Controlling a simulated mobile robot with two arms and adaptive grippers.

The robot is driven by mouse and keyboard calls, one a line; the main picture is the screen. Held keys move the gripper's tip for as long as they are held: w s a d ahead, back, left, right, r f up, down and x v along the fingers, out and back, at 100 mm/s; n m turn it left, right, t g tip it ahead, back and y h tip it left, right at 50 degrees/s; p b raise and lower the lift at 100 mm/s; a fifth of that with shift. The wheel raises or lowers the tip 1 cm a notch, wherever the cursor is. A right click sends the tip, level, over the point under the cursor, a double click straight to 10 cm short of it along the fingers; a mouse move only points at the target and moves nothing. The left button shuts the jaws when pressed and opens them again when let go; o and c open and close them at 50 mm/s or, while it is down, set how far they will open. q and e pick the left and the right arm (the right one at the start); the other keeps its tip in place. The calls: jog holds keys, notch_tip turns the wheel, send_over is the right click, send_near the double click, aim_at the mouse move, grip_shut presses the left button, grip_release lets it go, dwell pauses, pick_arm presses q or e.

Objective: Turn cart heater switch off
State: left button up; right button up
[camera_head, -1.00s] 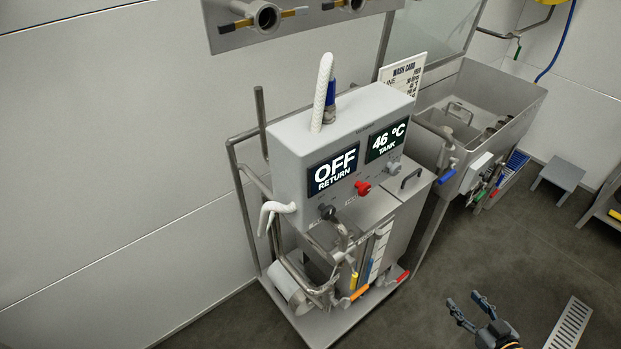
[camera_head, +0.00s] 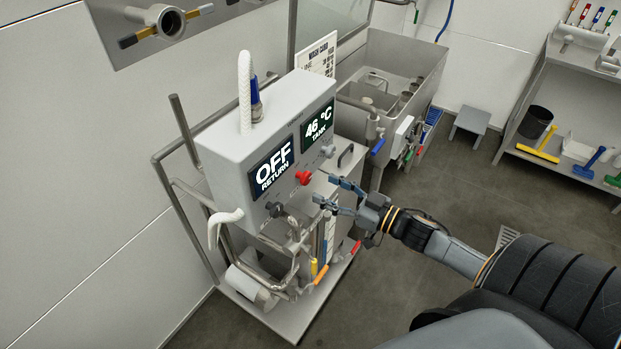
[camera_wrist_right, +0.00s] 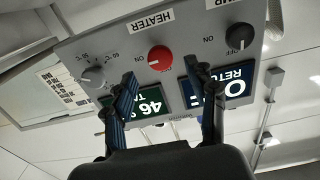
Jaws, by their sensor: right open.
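The cart's control box (camera_head: 228,150) carries a red heater knob (camera_head: 303,177) on its front, below displays reading OFF RETURN and 46 °C TANK. In the wrist view the red knob (camera_wrist_right: 160,58) sits by the HEATER label (camera_wrist_right: 152,21), with ON printed beside it; its exact setting is hard to read. My right gripper (camera_head: 328,191) is open and empty, close in front of the panel, to the right of the red knob. In the wrist view the fingers (camera_wrist_right: 164,80) are spread, with the red knob beyond the gap between them. My left gripper is not in view.
A dark knob (camera_head: 273,209) and a grey knob (camera_head: 327,152) flank the red one. A white hose (camera_head: 245,92) rises from the box. Pipes and colored valve handles lie below. A wash sink (camera_head: 402,75) stands behind.

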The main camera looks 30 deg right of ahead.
aim_at(308, 180)
jog(key=x, duration=0.4)
jog(key=shift+r+p, duration=0.1)
jog(key=shift+p, duration=0.25)
jog(key=shift+x, duration=0.75)
jog(key=c, duration=1.1)
jog(key=shift+c, duration=0.2)
